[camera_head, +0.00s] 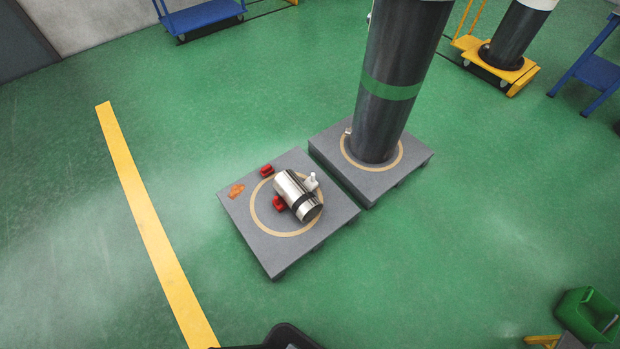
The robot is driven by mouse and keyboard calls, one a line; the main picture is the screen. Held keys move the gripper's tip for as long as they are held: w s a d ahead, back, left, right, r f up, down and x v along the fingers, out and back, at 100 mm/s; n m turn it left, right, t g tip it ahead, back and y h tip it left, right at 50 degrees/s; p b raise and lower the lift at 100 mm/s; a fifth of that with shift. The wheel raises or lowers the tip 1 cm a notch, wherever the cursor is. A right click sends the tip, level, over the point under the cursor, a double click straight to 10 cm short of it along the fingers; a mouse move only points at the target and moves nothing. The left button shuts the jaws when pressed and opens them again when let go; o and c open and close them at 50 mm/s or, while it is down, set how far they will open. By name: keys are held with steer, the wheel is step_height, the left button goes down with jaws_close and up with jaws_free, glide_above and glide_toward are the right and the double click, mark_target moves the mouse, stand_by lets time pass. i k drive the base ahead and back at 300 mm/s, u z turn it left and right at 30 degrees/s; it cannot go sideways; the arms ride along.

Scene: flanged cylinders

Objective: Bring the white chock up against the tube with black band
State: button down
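The tube with black band (288,186) is a shiny silver cylinder lying on its side on a grey pallet (272,258), inside a tan ring. A dark band runs around its middle and its near end is dark. The white chock (311,182) is a small white piece on the pallet at the tube's right side, very close to it. I cannot tell whether they touch. A red chock (278,203) sits at the tube's left side, and another red chock (266,170) lies apart, beyond its far end. My gripper is not in view.
An orange patch or flat item (236,190) lies at the pallet's left. A tall dark cylinder with a green band (390,88) stands on the neighbouring pallet (420,154). A green container (588,312) is at lower right.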

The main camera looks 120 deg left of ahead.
mark_target(311, 182)
steer(key=u, duration=2.15)
steer(key=i, duration=2.45)
steer(key=u, duration=3.25)
steer(key=i, duration=1)
